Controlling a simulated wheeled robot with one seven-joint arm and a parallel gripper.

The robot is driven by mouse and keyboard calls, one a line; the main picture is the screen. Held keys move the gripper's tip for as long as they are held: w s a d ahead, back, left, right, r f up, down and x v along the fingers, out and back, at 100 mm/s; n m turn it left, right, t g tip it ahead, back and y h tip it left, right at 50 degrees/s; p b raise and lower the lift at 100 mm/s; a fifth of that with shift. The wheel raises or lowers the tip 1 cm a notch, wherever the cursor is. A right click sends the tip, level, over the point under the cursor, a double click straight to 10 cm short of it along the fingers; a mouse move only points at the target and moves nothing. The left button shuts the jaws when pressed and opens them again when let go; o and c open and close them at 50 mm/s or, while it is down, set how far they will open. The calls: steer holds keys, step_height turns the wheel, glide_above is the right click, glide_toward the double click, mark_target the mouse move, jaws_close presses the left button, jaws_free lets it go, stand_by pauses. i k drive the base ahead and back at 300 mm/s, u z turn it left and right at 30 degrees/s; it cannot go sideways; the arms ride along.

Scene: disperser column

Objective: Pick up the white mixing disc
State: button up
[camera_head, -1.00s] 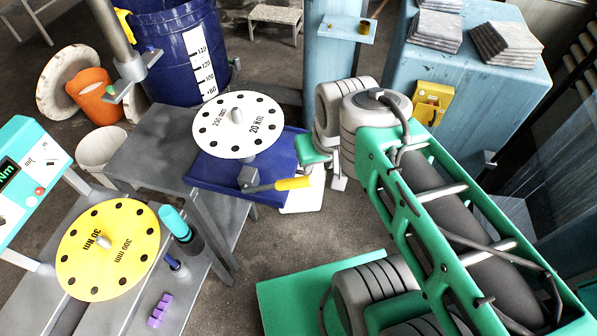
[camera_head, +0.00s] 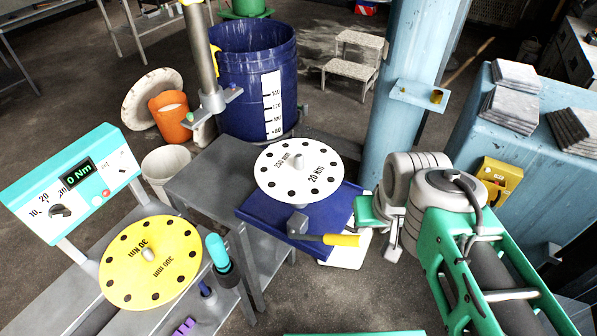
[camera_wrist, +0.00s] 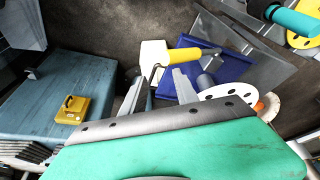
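The white mixing disc (camera_head: 280,184) has a centre knob, a ring of dark holes and the print "200 mm" and "20 Nm". It lies flat above a blue platform (camera_head: 262,216). In the wrist view, part of the disc (camera_wrist: 218,93) shows right of the fingers, its lower side hidden by my green gripper body. My gripper (camera_wrist: 158,92) has its two fingers apart with nothing between them. In the head view, my gripper (camera_head: 393,240) is right of the disc, apart from it, with its fingers only partly visible.
A yellow-handled lever (camera_head: 340,240) sticks out below the disc, close to my gripper. A yellow disc (camera_head: 125,265) and a torque display (camera_head: 75,180) stand at left. A blue barrel (camera_head: 235,75) stands behind. A light-blue column (camera_head: 393,130) rises behind my arm.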

mark_target(297, 170)
steer(key=z, duration=1.35)
steer(key=i, duration=1.4)
steer(key=u, duration=4.85)
steer(key=i, duration=0.5)
